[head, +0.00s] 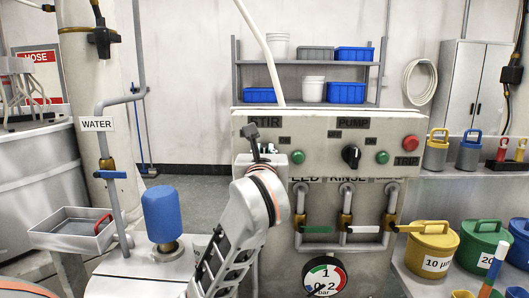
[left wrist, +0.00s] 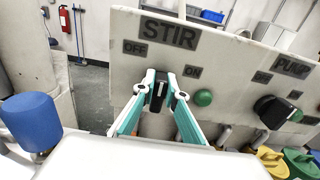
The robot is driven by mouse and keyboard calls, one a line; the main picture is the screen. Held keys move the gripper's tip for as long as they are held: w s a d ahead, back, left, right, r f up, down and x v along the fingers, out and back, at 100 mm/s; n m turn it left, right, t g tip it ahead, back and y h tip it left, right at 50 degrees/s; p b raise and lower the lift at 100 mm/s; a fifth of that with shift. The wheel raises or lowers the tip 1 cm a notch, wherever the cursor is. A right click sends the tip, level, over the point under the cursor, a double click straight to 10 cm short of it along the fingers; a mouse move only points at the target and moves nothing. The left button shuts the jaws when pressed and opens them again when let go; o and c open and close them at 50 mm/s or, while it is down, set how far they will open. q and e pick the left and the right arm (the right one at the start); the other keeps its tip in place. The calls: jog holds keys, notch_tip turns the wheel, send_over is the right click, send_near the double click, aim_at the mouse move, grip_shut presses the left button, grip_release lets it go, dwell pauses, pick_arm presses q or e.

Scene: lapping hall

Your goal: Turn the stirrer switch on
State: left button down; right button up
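The stirrer switch (left wrist: 158,92) is a black knob under the STIR label (left wrist: 169,33), between the OFF plate (left wrist: 135,48) and the ON plate (left wrist: 193,72). In the left wrist view, my left gripper (left wrist: 160,80) has one fingertip on each side of the knob, with the knob filling the gap. The knob looks roughly upright, though the fingers cover its sides. In the head view, my left gripper (head: 258,150) is at the panel's upper left, and my arm hides most of the switch. A green button (left wrist: 203,97) sits right of it. My right gripper is not in view.
The panel (head: 325,130) also bears a black PUMP knob (head: 351,156), a red TRIP button (head: 410,143) and several valve handles below. A blue cylinder (head: 162,213) stands left of my arm. Coloured pots (head: 430,240) stand at the right.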

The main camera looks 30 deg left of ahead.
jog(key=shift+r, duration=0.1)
